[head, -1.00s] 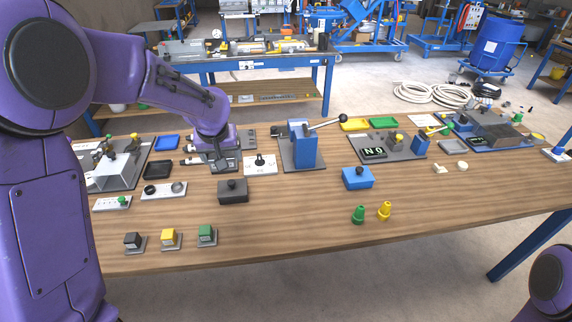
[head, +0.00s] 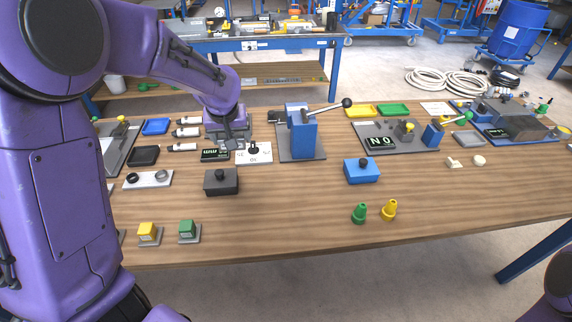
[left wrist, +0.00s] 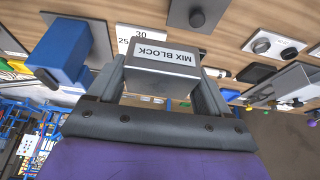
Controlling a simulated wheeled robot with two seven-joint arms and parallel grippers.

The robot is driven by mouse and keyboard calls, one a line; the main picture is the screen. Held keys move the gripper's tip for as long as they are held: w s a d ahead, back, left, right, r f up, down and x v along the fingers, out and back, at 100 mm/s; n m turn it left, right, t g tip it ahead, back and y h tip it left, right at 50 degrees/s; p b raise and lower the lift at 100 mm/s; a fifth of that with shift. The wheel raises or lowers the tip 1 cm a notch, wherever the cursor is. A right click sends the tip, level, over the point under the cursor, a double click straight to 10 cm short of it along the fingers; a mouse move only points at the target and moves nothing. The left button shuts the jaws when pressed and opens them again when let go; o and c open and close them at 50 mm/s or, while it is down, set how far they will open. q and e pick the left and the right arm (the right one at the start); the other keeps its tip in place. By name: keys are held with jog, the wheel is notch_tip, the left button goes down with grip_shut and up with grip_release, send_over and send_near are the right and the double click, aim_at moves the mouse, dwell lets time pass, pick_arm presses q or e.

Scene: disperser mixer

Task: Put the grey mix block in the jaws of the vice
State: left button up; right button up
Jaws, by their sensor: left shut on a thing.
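The grey block lettered MIX BLOCK (left wrist: 163,62) is held between the two fingers of my left gripper (left wrist: 160,82) in the left wrist view. In the head view my left gripper (head: 234,142) hangs over the back of the wooden table, by the white dial card (head: 254,152); the block is small and hard to make out there. At the far right a blue device with a grey body (head: 522,127) may be the vice, but I cannot tell for sure, nor see its jaws clearly. My right gripper is not in view.
A blue lever press (head: 303,130) stands just right of my left gripper. A black display (head: 215,155) lies below it. A dark block (head: 221,182), a blue block (head: 362,170) and two cones (head: 374,212) stand in front.

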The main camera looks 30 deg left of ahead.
pick_arm(q)
notch_tip(320, 180, down, 6)
jog(key=w+b, duration=0.1)
jog(key=b, duration=0.3)
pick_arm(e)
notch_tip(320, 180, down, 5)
pick_arm(q)
jog(key=p, duration=0.5)
send_over(279, 168)
jog(key=s, duration=0.2)
jog(key=f, duration=0.8)
jog(key=shift+w+d+f, duration=0.25)
jog(key=shift+f, duration=0.1)
notch_tip(279, 168, down, 3)
jog(key=shift+w+d+f+p, duration=0.15)
jog(key=shift+p, duration=0.65)
jog(key=shift+w+f, duration=0.1)
jog(key=shift+f, duration=0.15)
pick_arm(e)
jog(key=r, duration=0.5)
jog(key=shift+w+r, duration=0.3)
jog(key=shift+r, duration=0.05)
pick_arm(q)
jog(key=shift+f, duration=0.1)
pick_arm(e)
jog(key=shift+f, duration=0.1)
pick_arm(q)
jog(key=o, duration=1.3)
jog(key=shift+c, duration=0.2)
